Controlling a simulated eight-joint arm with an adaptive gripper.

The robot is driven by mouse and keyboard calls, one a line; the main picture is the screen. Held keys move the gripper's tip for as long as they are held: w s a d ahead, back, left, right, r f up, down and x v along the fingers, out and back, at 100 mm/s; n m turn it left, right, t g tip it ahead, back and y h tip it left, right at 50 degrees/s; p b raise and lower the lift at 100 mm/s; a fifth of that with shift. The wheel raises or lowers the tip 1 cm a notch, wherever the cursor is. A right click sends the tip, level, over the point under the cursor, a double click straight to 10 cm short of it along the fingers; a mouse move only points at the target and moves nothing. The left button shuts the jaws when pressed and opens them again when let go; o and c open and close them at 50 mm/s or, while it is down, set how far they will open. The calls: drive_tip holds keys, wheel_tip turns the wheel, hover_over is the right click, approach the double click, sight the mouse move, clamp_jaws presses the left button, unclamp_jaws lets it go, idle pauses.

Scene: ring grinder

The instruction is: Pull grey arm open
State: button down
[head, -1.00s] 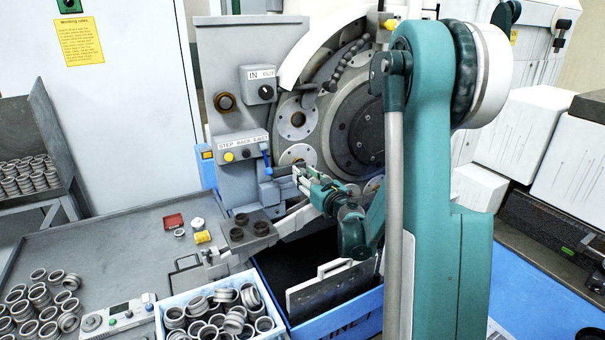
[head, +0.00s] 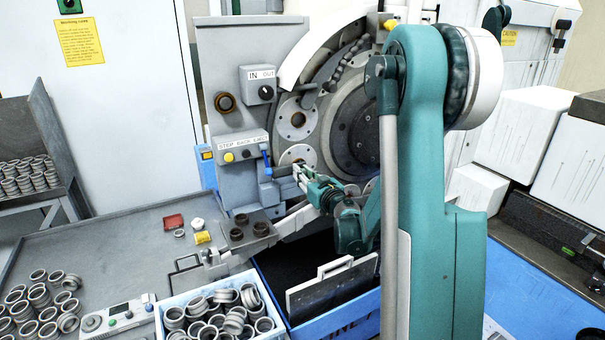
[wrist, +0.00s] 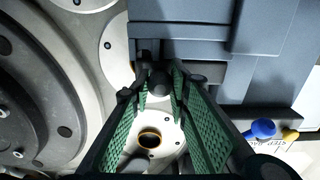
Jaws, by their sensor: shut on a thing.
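The grey arm (head: 283,171) is at the machine's front, just right of the blue handle, and appears closed against the grey housing. My gripper (head: 297,170) reaches it from the right. In the wrist view, the green-padded fingers (wrist: 160,82) converge on a small dark knob (wrist: 160,86) below the grey block of the arm (wrist: 190,38). The gripper is shut on this knob, which seems to belong to the grey arm. The fingers hide part of the knob and its joint.
The round grinder plate (head: 355,125) is close to the gripper. A blue handle (head: 267,165) and button panel (head: 241,148) sit to its left. Below are a tray with dark rings (head: 237,234), a blue-white crate of rings (head: 222,310) and a blue bin (head: 340,315).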

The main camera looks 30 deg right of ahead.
drive_tip(key=shift+s+a+h, duration=0.15)
drive_tip(key=shift+h, duration=0.15)
drive_tip(key=shift+s+a+m+g+h+b, duration=0.15)
drive_tip(key=shift+s+a+m+h+b, duration=0.3)
drive_tip(key=shift+m+h, duration=0.4)
drive_tip(key=shift+s+a+m+g+h+b, duration=0.2)
drive_tip(key=shift+s+a+m+h, duration=0.25)
drive_tip(key=shift+h, duration=0.6)
drive_tip(key=shift+s+a+m+h, duration=0.25)
drive_tip(key=shift+s+m+h, duration=0.1)
drive_tip(key=shift+m+h, duration=0.3)
drive_tip(key=a+m+g+h+b, duration=0.3)
drive_tip(key=a+m+g+h, duration=0.9)
drive_tip(key=g, duration=0.9)
drive_tip(key=shift+w+a+m, duration=0.3)
drive_tip(key=shift+a+m, duration=1.1)
drive_tip(key=shift+m, duration=0.85)
